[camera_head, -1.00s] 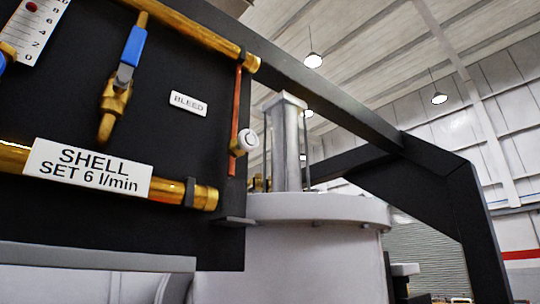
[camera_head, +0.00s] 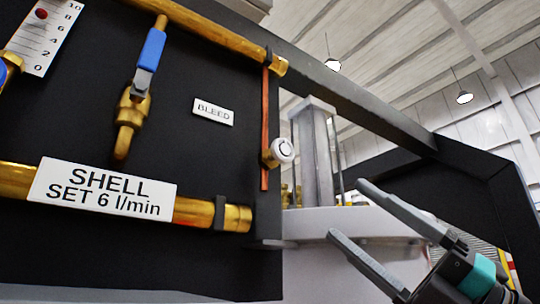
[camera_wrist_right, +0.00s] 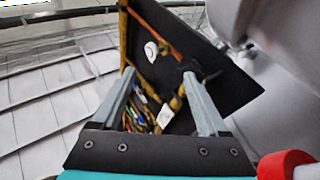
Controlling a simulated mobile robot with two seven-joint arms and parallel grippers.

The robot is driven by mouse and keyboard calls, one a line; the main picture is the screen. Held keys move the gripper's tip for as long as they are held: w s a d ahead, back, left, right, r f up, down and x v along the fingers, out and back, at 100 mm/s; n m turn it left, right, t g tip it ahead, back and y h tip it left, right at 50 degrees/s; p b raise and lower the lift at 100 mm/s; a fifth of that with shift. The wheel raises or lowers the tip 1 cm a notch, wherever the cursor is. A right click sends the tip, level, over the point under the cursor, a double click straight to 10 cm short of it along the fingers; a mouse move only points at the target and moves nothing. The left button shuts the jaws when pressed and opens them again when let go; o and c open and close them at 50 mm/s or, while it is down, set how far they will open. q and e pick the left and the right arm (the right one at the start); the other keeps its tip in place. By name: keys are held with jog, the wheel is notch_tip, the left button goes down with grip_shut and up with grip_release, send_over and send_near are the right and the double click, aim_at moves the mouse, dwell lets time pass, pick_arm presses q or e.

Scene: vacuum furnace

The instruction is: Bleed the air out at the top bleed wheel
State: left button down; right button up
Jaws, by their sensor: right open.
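The bleed wheel (camera_head: 281,151) is a small white round knob on a brass fitting at the right edge of the black panel. The BLEED label (camera_head: 213,111) is to its left. In the right wrist view the wheel (camera_wrist_right: 151,50) shows beyond and between my fingers, towards the upper left. My right gripper (camera_head: 345,208) is open and empty, below and to the right of the wheel and apart from it. Its two fingers also show in the right wrist view (camera_wrist_right: 158,78). My left gripper is not in view.
A copper tube (camera_head: 265,125) runs vertically by the wheel. A blue-handled valve (camera_head: 151,50) and a brass pipe (camera_head: 200,212) with the SHELL label (camera_head: 103,190) are on the panel. A black frame beam (camera_head: 370,110) passes above right. The grey furnace vessel (camera_head: 330,270) stands behind.

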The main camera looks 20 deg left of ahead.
jog(key=s+a+r+n+g+h, duration=0.3)
jog(key=s+a+n+h, duration=0.1)
jog(key=s+n, duration=0.15)
jog(key=m+t+h, duration=0.2)
jog(key=t+h, duration=0.6)
jog(key=t, duration=0.2)
send_near(286, 147)
jog(key=shift+n, duration=0.25)
jog(key=p+x, duration=0.5)
jog(key=x, duration=0.8)
jog(key=shift+p, duration=0.4)
jog(key=shift+w+a+f, duration=0.15)
jog(key=shift+w+a, duration=0.15)
jog(key=shift+a, duration=0.05)
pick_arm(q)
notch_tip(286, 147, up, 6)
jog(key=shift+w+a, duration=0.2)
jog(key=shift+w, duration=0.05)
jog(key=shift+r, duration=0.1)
pick_arm(e)
grip_shut()
